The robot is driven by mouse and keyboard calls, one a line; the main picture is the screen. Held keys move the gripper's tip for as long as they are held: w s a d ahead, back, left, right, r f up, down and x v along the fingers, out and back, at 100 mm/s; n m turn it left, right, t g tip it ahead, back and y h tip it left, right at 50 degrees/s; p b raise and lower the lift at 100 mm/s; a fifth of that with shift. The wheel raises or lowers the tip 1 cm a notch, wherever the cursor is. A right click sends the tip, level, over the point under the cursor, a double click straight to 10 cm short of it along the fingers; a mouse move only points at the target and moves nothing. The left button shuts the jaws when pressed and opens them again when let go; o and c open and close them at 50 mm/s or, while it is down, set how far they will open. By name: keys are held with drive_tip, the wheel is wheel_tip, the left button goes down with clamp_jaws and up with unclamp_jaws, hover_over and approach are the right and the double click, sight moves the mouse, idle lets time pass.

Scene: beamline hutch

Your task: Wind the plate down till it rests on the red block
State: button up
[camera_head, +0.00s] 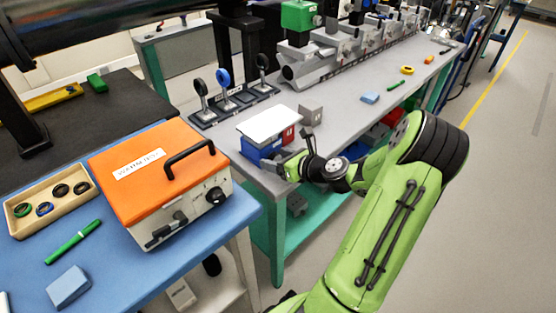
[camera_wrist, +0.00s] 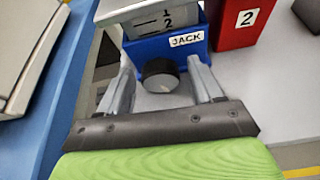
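The blue jack (camera_head: 256,154) stands near the front edge of the grey bench, with the white plate (camera_head: 268,124) on top. In the wrist view, the jack (camera_wrist: 150,50) bears a JACK label and a dark round knob (camera_wrist: 161,76); a scale marked 1 and 2 shows under the plate (camera_wrist: 122,8). The red block (camera_head: 289,136) is right of the jack, partly under the plate's edge; it carries a 2 in the wrist view (camera_wrist: 232,28). Whether plate and block touch is unclear. My gripper (camera_wrist: 161,66) is open, one finger each side of the knob, with visible gaps.
A small grey block (camera_head: 311,115) stands behind the red block. Lens holders (camera_head: 222,90) stand behind the jack. The orange case (camera_head: 160,175) sits on the blue table at left.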

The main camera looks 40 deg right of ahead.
drive_tip(key=c, duration=0.9)
drive_tip(key=shift+n+h, duration=0.4)
drive_tip(key=shift+n, duration=0.1)
drive_tip(key=shift+c, duration=0.2)
drive_tip(key=o, duration=1.1)
drive_tip(key=shift+c, duration=0.2)
drive_tip(key=p+v, duration=0.5)
drive_tip(key=v, duration=1.1)
drive_tip(key=shift+w+a, duration=0.1)
